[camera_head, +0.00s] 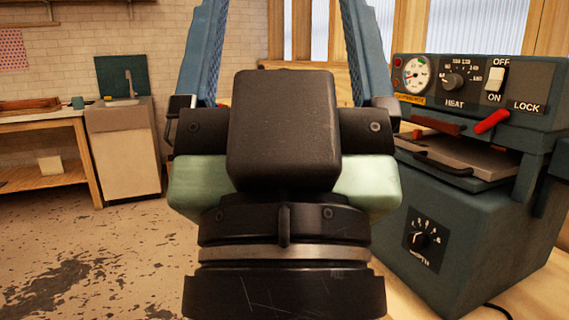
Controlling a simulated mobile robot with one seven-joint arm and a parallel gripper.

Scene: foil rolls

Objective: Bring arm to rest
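My gripper (277,30) fills the middle of the view, close to the camera. Its black and pale green body is in the centre, and two blue-grey fingers with textured inner faces run upward from it. The fingers stand wide apart and nothing shows between them except the wall and window behind. The fingertips are cut off by the top edge of the frame. No foil roll shows in the view.
A blue-grey heat press machine (440,225) with gauge, dials and red-handled levers stands close on the right, on a light wooden surface (535,298). A sink cabinet (125,150) and wooden workbench (45,180) stand far left. The worn floor (130,240) between is clear.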

